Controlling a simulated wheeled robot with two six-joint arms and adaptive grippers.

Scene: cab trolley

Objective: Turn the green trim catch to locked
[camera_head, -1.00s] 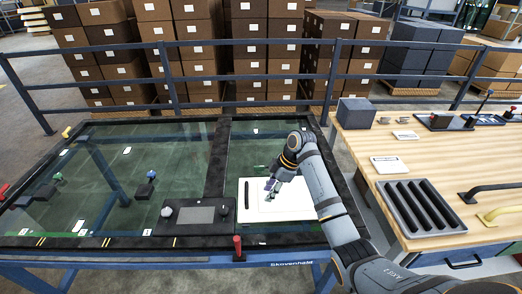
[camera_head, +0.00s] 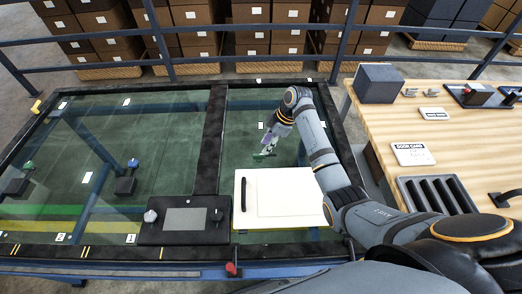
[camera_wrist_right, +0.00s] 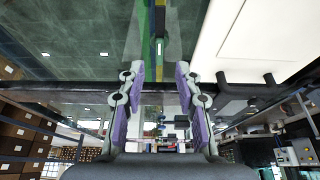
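A small green-topped catch (camera_head: 28,165) on a black block sits at the far left of the dark glass panel in the head view. Its exact setting is too small to tell. My right gripper (camera_head: 266,149) is above the glass, just beyond the white board, far to the right of this catch. My left gripper is not in view.
A blue-topped catch (camera_head: 133,163) stands on the left glass. A grey console (camera_head: 184,220) and white board (camera_head: 247,222) lie near the front frame, with a red knob (camera_head: 232,269) below. A wooden bench (camera_head: 385,125) with trays is at the right. The left glass is mostly clear.

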